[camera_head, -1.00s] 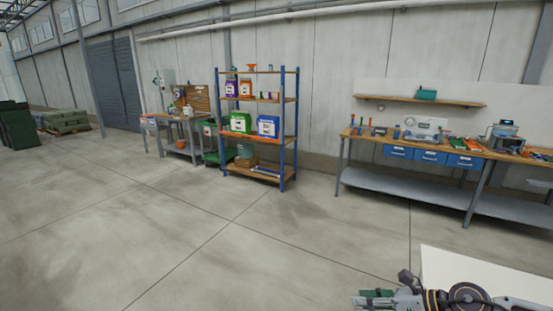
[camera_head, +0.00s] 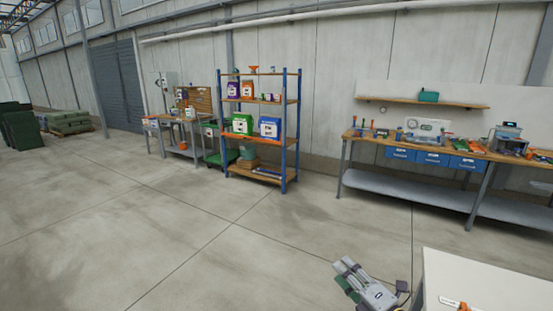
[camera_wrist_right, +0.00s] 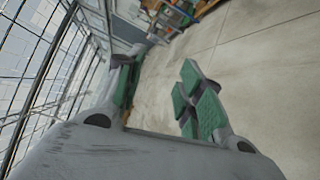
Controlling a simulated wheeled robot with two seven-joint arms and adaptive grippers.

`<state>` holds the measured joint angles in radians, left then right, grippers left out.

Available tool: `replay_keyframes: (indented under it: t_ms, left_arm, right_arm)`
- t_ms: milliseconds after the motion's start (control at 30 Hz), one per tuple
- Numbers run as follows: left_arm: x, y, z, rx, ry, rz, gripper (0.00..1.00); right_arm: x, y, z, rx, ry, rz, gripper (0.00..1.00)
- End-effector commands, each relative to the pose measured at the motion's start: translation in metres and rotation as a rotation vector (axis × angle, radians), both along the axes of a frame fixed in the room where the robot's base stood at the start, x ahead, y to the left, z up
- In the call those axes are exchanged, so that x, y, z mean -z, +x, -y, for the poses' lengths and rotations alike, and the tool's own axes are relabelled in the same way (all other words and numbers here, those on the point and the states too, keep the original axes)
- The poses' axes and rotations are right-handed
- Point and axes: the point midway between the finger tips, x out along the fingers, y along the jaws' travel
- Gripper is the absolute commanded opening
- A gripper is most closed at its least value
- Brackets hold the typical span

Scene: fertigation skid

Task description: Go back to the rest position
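My right gripper (camera_head: 342,273) shows at the bottom of the head view, right of centre, over the concrete floor and just left of a white tabletop. Its grey fingers have green pads and point up and to the left. In the right wrist view the two fingers of this gripper (camera_wrist_right: 162,70) stand apart with only floor and background between them, so it is open and empty. My left gripper is not in the head view.
A blue-framed shelf rack (camera_head: 284,130) and a workbench (camera_head: 420,186) stand along the wall. The floor is open.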

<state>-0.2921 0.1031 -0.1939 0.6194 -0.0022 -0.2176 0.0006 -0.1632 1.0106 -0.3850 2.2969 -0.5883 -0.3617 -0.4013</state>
Motion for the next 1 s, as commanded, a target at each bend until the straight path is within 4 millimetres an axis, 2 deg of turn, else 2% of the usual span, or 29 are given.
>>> replay_keyframes:
  t_ms: [233, 467, 767, 1000]
  left_arm:
    - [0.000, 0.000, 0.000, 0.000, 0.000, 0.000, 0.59]
    - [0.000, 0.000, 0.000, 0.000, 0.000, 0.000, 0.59]
    - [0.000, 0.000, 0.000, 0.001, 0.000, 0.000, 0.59]
    - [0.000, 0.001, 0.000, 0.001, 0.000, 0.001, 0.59]
  right_arm:
    - [0.014, 0.000, 0.017, 0.205, 0.231, -0.139, 0.38]
    - [0.038, -0.009, 0.036, 0.395, 0.428, -0.286, 0.38]
    - [0.080, -0.037, 0.055, 0.642, 0.664, -0.498, 0.38]
    - [0.116, -0.071, 0.062, 0.839, 0.833, -0.684, 0.38]
